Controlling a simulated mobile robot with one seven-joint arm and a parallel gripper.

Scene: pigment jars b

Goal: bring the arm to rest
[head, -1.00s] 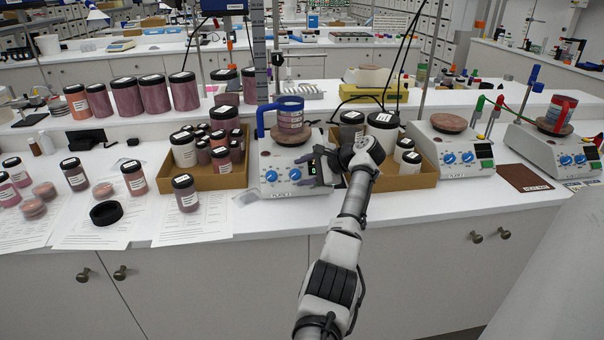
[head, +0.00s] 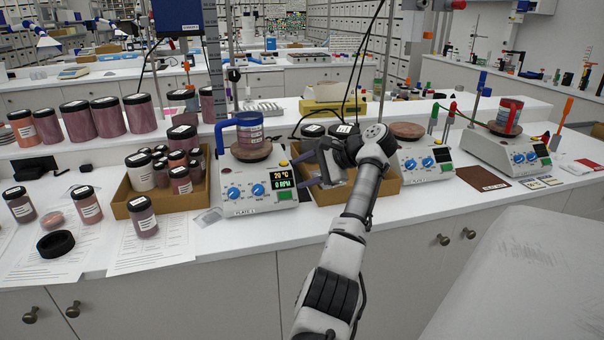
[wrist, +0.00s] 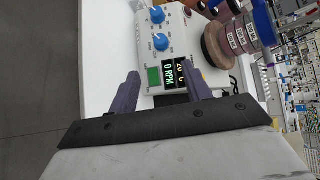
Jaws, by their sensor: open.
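My gripper (head: 312,170) is open and empty in the head view, in front of the right side of the left hot plate (head: 245,205) and the left edge of the right cardboard tray. In the wrist view its two purple fingers (wrist: 158,95) stand apart with nothing between them. Beyond them the hot plate (wrist: 185,25) shows blue knobs, a green button and a display reading 0 RPM. My arm reaches up from the bottom of the head view.
A left cardboard tray (head: 165,203) holds several jars. The right cardboard tray (head: 385,188) is partly hidden by my arm. Loose jars and papers (head: 150,250) lie at left.

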